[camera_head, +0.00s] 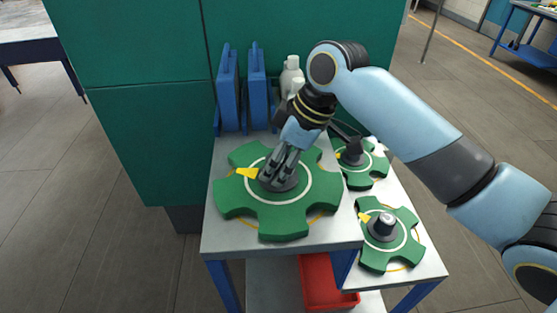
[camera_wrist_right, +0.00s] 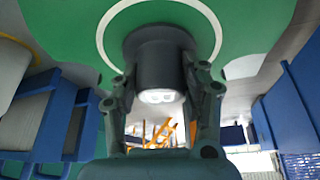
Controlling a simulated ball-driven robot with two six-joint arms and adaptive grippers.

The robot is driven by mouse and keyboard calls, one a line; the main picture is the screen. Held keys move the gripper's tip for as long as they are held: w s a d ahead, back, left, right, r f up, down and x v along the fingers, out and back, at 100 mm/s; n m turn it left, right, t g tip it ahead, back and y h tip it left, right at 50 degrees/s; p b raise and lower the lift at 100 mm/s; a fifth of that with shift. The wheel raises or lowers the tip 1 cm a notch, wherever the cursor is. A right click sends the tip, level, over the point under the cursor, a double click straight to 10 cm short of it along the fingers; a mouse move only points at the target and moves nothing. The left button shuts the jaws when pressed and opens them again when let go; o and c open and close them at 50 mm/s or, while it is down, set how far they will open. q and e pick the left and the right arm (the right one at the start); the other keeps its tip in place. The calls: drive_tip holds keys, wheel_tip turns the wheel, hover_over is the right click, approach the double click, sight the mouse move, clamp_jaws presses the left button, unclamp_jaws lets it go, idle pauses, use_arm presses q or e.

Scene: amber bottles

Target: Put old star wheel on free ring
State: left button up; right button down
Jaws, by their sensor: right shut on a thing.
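A large green star wheel (camera_head: 300,219) with a white circle, a yellow pointer mark and a dark hub lies over the left grey table top. My right gripper (camera_head: 279,180) points down with its fingers shut on this wheel's hub. In the right wrist view the dark hub (camera_wrist_right: 158,62) sits between the fingers, against the green wheel (camera_wrist_right: 232,20). I cannot tell whether the wheel touches the table. Parts of a yellow ring (camera_head: 326,214) show beside it. Two smaller-looking green star wheels are on the right top, one at the front (camera_head: 378,258) and one behind (camera_head: 373,176). My left gripper is out of view.
Blue upright racks (camera_head: 229,88) and white bottles (camera_head: 291,72) stand at the table's back, before a green cabinet (camera_head: 140,130). A red bin (camera_head: 318,283) is below. The right grey top (camera_head: 432,262) has bare room around its wheels.

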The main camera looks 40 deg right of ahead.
drive_tip(key=c, duration=0.6)
unclamp_jaws()
drive_tip(key=shift+f, duration=0.15)
drive_tip(key=v, duration=1.2)
